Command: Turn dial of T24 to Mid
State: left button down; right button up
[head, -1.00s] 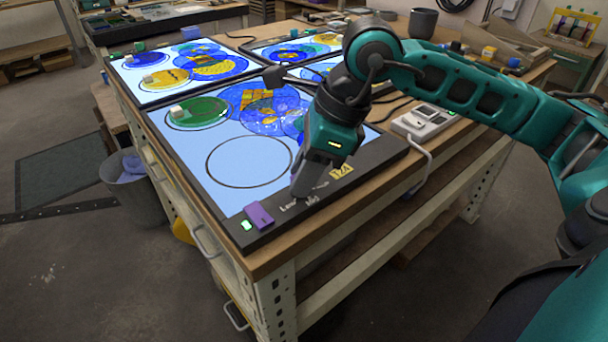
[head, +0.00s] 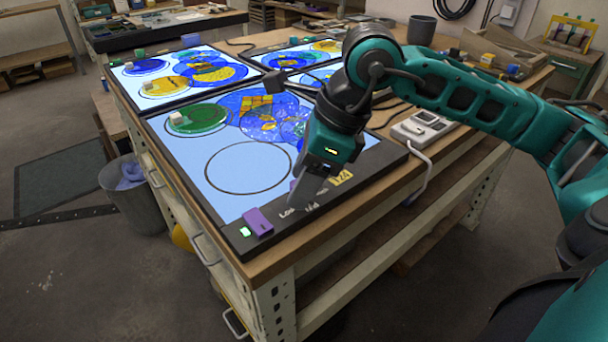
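The T24 light panel (head: 218,197) is the nearest panel on the bench, with a dark frame and a yellow T24 tag (head: 342,178) on its front edge. White labels Low (head: 287,213) and Mid (head: 312,206) show on that edge beside my fingers. My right gripper (head: 294,205) points down at the front edge, by these labels. The dial is not clearly visible; the gripper covers this part of the edge. I cannot tell whether its fingers are open or touch the dial. My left gripper is not in view.
A purple block (head: 258,222) sits on the frame's front-left part, beside a lit green switch (head: 245,232). A green glass disc with a pale knob (head: 176,117) lies on the panel. A grey-white device (head: 422,127) stands right of the panel. More lit panels lie behind.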

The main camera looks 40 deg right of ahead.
jog(key=p+v, duration=0.2)
jog(key=v, duration=1.1)
jog(key=shift+a, duration=0.1)
dwell(0.3)
